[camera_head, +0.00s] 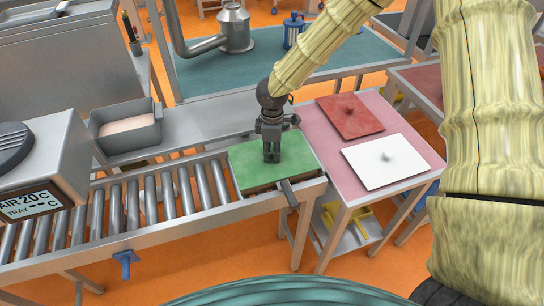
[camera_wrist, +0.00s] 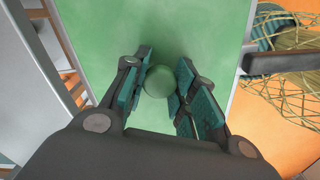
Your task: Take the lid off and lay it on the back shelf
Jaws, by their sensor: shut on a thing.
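A flat green lid (camera_head: 247,172) lies at the right end of the roller conveyor, over a container whose dark side shows at the front edge. In the wrist view the green lid (camera_wrist: 200,25) fills the middle, with a round green knob (camera_wrist: 158,82). My gripper (camera_head: 271,158) points down over the lid's middle and is shut on the knob, a finger on each side in the wrist view. The gripper hides the knob in the head view. The teal back shelf (camera_head: 200,83) stands behind the conveyor, with open room on its top.
A metal vessel with a pipe (camera_head: 236,28) and a blue-capped jar (camera_head: 293,30) stand on the back shelf. A pink table (camera_head: 330,165) at right holds a red lid (camera_head: 350,122) and a white lid (camera_head: 380,170). A grey bin (camera_head: 125,132) stands left.

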